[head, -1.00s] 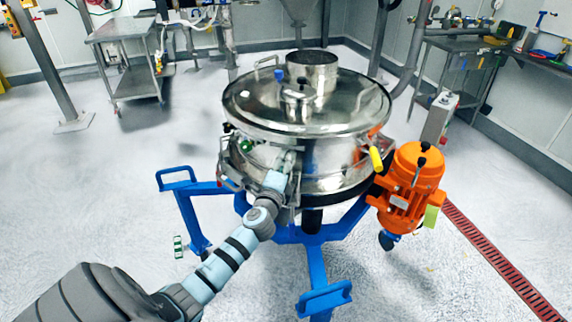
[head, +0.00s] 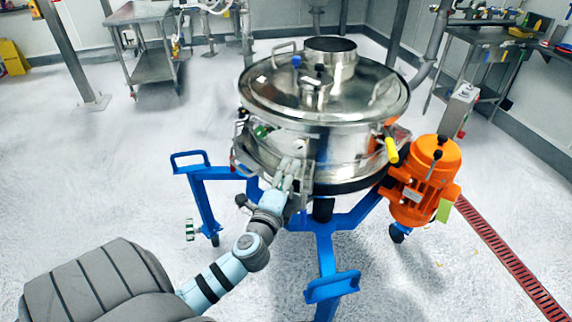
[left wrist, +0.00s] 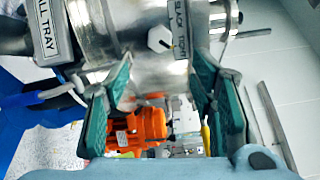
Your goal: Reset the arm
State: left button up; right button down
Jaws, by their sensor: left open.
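The powder sifter is a round steel drum (head: 350,157) with a shiny domed lid (head: 265,97) and a short open inlet on top. My left arm reaches in from the lower left. Its gripper (head: 288,172) is in front of the drum's near left side, by the clamps and fittings there. In the left wrist view, the two green-padded fingers of the left gripper (left wrist: 165,95) are apart with nothing held between them. Steel sifter parts (left wrist: 98,32) lie just beyond them, with a label reading "TRAY". The right gripper is not in view.
A blue frame (head: 327,260) carries the drum, its legs spreading over the floor. An orange motor (head: 425,180) is mounted at the right. Steel tables (head: 150,67) stand at the back.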

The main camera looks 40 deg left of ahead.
pick_arm(q)
jog(key=shift+s+d, duration=0.25)
jog(key=shift+s, duration=0.15)
